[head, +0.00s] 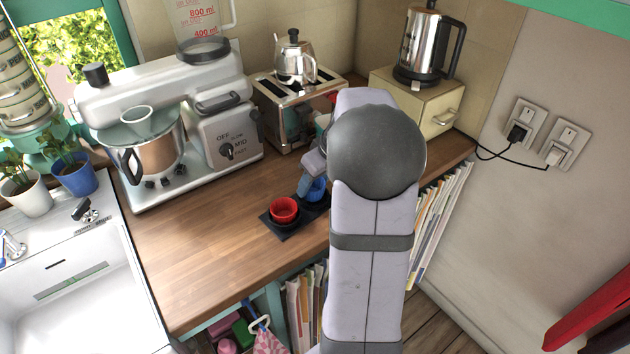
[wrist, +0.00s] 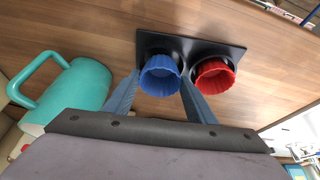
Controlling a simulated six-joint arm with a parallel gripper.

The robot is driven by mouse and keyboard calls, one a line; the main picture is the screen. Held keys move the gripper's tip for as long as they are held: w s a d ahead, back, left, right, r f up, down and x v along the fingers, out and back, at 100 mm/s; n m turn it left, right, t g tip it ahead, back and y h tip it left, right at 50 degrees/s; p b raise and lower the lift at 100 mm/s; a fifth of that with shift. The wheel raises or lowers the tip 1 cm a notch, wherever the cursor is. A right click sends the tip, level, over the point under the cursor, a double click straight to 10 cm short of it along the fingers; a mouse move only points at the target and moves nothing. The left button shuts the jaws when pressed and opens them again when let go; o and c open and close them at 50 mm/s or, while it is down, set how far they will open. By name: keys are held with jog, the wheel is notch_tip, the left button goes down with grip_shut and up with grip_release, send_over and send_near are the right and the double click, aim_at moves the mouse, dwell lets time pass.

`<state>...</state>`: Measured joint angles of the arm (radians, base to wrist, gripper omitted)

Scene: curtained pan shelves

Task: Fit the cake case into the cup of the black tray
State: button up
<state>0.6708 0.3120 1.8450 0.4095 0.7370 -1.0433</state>
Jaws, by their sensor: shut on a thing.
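The cake case is a blue fluted cup (wrist: 160,80), held between the two blue-grey fingers of my gripper (wrist: 160,73). It also shows partly in the head view (head: 317,188), beside my fingers. The black tray (wrist: 228,47) lies flat on the counter; its near corner shows in the head view (head: 284,234). A red fluted case (wrist: 214,78) is at one cup of the tray, and it shows in the head view (head: 284,209). The blue case is at the tray's other cup. My gripper hides part of that cup, and I cannot tell whether the case is seated in it.
A teal mug (wrist: 80,88) stands left of my gripper in the wrist view. A toaster (head: 285,105) and a stand mixer (head: 165,110) stand behind the tray. The wooden counter (head: 200,255) left of the tray is clear, down to the sink (head: 75,290).

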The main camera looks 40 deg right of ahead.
jog(key=shift+f+b, duration=0.55)
jog(key=shift+f, duration=0.15)
jog(key=shift+f, duration=0.2)
dwell(0.3)
jog(key=o, duration=1.1)
jog(key=shift+b, duration=0.3)
jog(key=b+v, duration=0.1)
jog(key=v, duration=0.6)
jog(key=shift+r, duration=0.25)
jog(key=shift+d, duration=0.1)
